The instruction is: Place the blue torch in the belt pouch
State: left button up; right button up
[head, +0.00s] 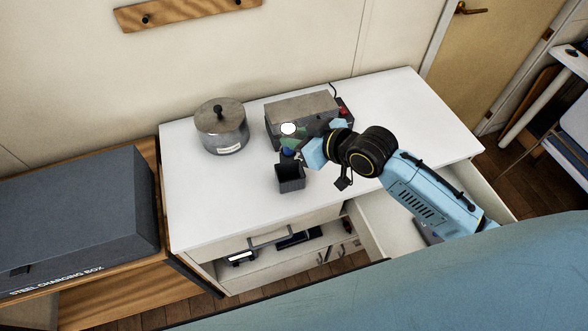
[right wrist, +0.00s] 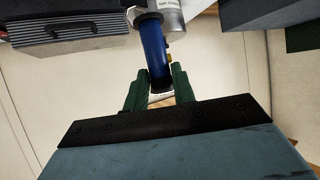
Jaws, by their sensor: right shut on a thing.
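The blue torch (right wrist: 153,45) is held between the green fingers of my right gripper (right wrist: 159,76) in the right wrist view. In the head view my right gripper (head: 292,148) is above the white cabinet top, and only a little blue of the torch (head: 287,152) shows. The belt pouch (head: 291,184) is a small dark open-topped box standing on the cabinet, just below the gripper in the picture. The torch appears outside the pouch; its exact height above it is unclear. My left gripper is out of view.
A metal pot (head: 221,128) with a lid stands on the white cabinet (head: 215,205) at left. A grey box (head: 301,107) with a red button sits behind the gripper. A steel charging box (head: 75,215) is farther left. The front-left cabinet top is clear.

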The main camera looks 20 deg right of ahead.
jog(key=shift+f+b, duration=1)
jog(key=shift+f, duration=5.4)
jog(key=shift+f, duration=0.15)
jog(key=o, duration=1)
jog(key=shift+o, duration=0.2)
jog(key=shift+r, duration=0.3)
jog(key=p+v, duration=0.1)
jog(key=v, duration=1)
jog(key=shift+s+d+r+p, duration=0.2)
jog(key=shift+s+p, duration=0.1)
jog(key=shift+s, duration=0.05)
